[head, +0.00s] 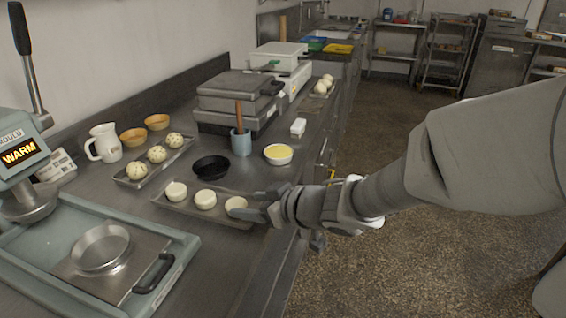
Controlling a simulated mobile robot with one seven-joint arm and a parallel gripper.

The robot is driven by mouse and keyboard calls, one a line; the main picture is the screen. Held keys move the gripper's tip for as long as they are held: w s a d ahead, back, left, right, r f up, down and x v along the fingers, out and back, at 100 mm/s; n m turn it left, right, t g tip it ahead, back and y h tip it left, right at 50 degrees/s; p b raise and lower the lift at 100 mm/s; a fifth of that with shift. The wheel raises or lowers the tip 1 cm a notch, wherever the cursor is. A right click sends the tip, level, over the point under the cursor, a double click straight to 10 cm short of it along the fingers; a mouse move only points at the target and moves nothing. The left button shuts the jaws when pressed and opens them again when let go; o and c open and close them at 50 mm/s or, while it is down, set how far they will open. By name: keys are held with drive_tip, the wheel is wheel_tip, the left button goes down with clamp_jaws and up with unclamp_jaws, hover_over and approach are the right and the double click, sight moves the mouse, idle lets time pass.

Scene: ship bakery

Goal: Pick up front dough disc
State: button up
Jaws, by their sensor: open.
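Three pale dough discs lie in a row on a shallow grey tray (168,204) on the steel counter. The rightmost disc (235,203), nearest my arm, is at my gripper; the middle disc (205,199) and the left disc (176,191) lie clear of it. My gripper (244,203) reaches in from the right, low over the tray's right end. It is open, with one finger on the far side of the rightmost disc and one on its near side. The near finger partly covers that disc. I cannot tell whether the fingers touch it.
A black round pan (211,167), a blue cup (241,144) with a wooden handle and a yellow-filled bowl (278,154) stand behind the tray. A second tray (124,180) holds speckled dough balls. A press (20,165) with a blue tray (185,250) occupies the left front.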

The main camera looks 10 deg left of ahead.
sight(240, 204)
drive_tip(key=b+x, duration=0.2)
drive_tip(key=x, duration=0.1)
drive_tip(key=shift+w+a+f, duration=0.15)
drive_tip(key=shift+a+f, duration=0.05)
drive_tip(key=shift+f, duration=0.2)
drive_tip(key=shift+w+a+f, duration=0.1)
drive_tip(key=shift+w+a, duration=0.15)
drive_tip(key=shift+a, duration=0.2)
drive_tip(key=c, duration=1)
